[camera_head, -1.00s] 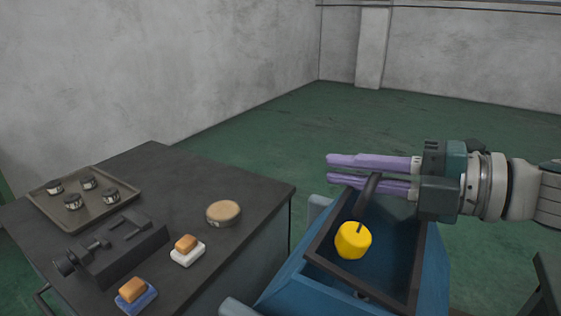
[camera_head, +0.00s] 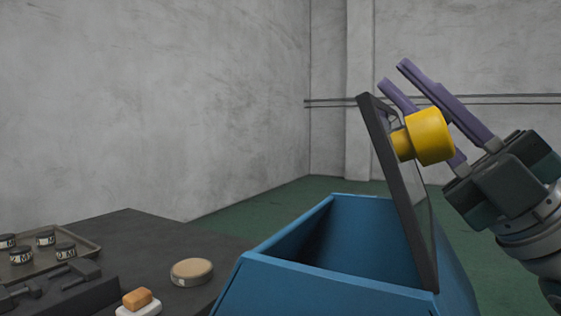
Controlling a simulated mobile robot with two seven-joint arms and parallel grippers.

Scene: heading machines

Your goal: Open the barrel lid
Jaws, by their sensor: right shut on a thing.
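The barrel is a blue open-topped box (camera_head: 300,275) at the lower middle right. Its barrel lid (camera_head: 420,215), a dark frame with a see-through panel, stands steeply raised at the box's right side. A yellow knob (camera_head: 430,137) sticks out from the lid's right face, near its upper part. My right gripper (camera_head: 392,72), with purple fingers, reaches in from the right at the lid's upper part and is shut on it. The knob hides part of the fingers, so the exact contact is not clear. My left gripper is not in view.
A dark table (camera_head: 130,230) stands left of the barrel. On it are a round tan-topped tin (camera_head: 192,272), an orange block on a white base (camera_head: 138,299), and a tray (camera_head: 86,246) with several small jars. Green floor lies behind, then grey walls.

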